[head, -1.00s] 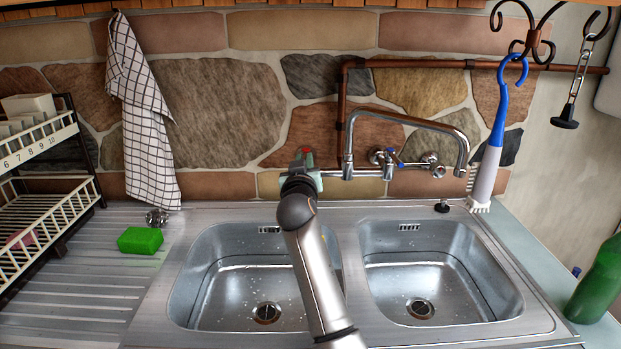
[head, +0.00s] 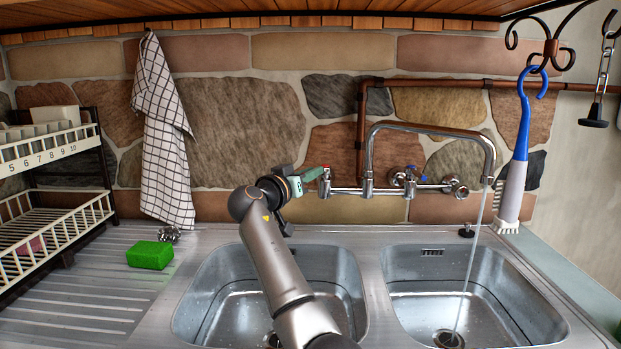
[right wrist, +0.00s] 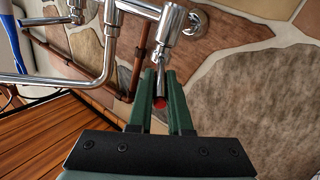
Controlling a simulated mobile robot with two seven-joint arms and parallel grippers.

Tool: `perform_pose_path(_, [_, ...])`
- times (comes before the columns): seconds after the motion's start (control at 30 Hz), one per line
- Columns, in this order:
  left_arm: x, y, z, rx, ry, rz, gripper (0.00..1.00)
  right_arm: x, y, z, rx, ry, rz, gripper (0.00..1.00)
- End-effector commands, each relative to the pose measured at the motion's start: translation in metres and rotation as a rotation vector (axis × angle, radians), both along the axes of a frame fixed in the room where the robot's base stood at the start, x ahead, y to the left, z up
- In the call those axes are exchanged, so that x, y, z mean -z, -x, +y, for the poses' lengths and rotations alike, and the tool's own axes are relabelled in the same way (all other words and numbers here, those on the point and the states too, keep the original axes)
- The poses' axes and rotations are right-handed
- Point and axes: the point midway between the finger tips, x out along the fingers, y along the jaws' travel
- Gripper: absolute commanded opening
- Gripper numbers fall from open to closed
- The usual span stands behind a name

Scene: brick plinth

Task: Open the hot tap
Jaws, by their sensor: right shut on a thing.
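The hot tap (head: 325,184) is the red-marked valve at the left end of the chrome wall mixer. Its lever with a red end (right wrist: 160,103) lies between the green fingers in the right wrist view. My right gripper (head: 312,175) comes at the tap from the left and is shut on the lever; it also shows in the right wrist view (right wrist: 162,85). Water (head: 470,262) runs from the spout (head: 489,165) into the right basin. The cold tap (head: 408,177) has a blue mark. My left gripper is not in view.
Two steel basins (head: 374,290) lie below. A green sponge (head: 150,255) is on the drainboard, beside a dish rack (head: 50,160). A checked towel (head: 165,130) hangs on the stone wall. A blue-and-white brush (head: 517,160) hangs at the right, near copper pipes (head: 361,125).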

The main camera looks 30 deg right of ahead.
Motion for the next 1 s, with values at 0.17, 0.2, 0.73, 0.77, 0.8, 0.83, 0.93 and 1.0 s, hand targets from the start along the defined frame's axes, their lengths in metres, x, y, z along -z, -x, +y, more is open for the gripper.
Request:
perform_pose_path(0.17, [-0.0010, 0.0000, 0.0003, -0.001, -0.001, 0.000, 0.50, -0.0022, -0.0003, -0.0007, 0.047, 0.002, -0.001, 0.00])
perform_pose_path(0.2, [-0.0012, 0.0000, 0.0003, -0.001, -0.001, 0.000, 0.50, -0.0018, -0.0001, -0.0009, 0.057, 0.002, -0.001, 0.00])
perform_pose_path(0.73, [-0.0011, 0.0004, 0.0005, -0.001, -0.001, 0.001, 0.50, -0.0006, 0.0001, -0.0014, 0.086, -0.001, -0.002, 0.00])
perform_pose_path(0.77, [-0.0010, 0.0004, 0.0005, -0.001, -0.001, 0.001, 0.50, -0.0006, 0.0001, -0.0014, 0.086, -0.001, -0.002, 0.00])
perform_pose_path(0.8, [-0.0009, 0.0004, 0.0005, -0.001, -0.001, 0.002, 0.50, -0.0006, 0.0001, -0.0015, 0.086, -0.002, -0.001, 0.00])
perform_pose_path(0.83, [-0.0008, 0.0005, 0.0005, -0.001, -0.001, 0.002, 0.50, -0.0006, 0.0001, -0.0016, 0.086, -0.002, -0.001, 0.00])
perform_pose_path(0.93, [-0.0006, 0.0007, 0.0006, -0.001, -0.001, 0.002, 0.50, -0.0005, 0.0002, -0.0016, 0.086, -0.002, -0.001, 0.26])
perform_pose_path(1.0, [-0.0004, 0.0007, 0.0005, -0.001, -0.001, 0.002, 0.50, -0.0004, 0.0001, -0.0014, 0.085, -0.002, 0.000, 0.34])
